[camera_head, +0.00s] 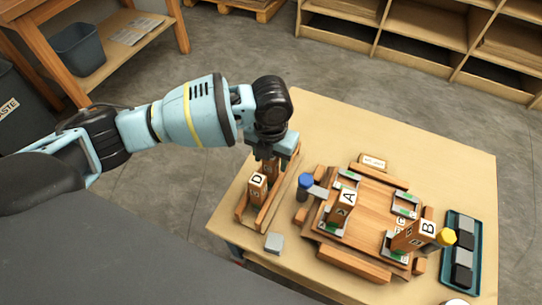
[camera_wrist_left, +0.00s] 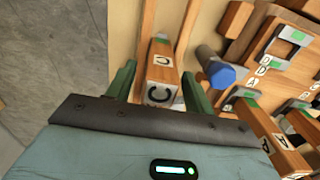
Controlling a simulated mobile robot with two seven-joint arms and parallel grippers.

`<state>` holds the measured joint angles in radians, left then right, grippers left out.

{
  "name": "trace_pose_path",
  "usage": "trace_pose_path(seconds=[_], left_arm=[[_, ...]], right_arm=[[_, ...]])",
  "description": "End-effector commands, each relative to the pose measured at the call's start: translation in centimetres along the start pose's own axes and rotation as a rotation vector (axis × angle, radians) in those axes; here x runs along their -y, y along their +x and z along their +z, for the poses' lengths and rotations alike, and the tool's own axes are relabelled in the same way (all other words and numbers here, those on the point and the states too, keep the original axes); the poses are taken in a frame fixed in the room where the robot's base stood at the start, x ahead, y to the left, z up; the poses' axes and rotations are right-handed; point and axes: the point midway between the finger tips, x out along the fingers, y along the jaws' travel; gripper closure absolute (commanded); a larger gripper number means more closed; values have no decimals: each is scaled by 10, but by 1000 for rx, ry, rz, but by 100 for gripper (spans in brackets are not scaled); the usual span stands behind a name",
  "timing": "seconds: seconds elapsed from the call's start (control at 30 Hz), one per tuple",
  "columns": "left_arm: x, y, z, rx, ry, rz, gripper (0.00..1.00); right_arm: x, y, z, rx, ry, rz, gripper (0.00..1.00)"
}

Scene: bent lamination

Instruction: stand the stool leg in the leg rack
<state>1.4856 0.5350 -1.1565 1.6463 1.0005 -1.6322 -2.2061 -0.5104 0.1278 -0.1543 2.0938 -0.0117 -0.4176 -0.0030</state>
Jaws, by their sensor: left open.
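My left gripper (camera_head: 268,155) is over the long wooden rack (camera_head: 245,211) on the left of the table, pointing down. In the left wrist view its green fingers (camera_wrist_left: 158,88) are apart, either side of a wooden leg marked C (camera_wrist_left: 160,70), with gaps visible. Leg D (camera_head: 257,187) stands in the near part of the rack. Leg A (camera_head: 342,203) stands upright in the wooden stool fixture (camera_head: 372,200). Leg B (camera_head: 412,236) leans at the fixture's near right corner, beside a yellow knob. Leg C is mostly hidden by the gripper in the head view. My right gripper is out of view.
A blue-topped knob (camera_head: 306,181) stands between the rack and the fixture. A dark tray (camera_head: 462,255) with grey and black blocks lies at the right. A small grey block (camera_head: 274,242) sits near the front edge. The table's far right is clear.

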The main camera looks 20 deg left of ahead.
Motion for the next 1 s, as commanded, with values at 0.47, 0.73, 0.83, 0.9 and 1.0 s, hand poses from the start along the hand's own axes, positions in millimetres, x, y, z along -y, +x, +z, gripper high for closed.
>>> trace_pose_path(seconds=[0.47, 0.73, 0.83, 0.9, 1.0], left_arm=[[0, -80, 1, 6, 0, -2, 48], [0, -116, 1, 2, 0, -2, 48], [0, -121, 0, 1, 0, -1, 48], [0, -122, 0, 0, 0, -1, 48], [0, -122, 0, 0, 0, -1, 48]], right_arm=[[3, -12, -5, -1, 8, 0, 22], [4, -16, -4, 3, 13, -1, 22], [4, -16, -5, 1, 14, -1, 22], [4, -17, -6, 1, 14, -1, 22], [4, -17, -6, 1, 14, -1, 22]])
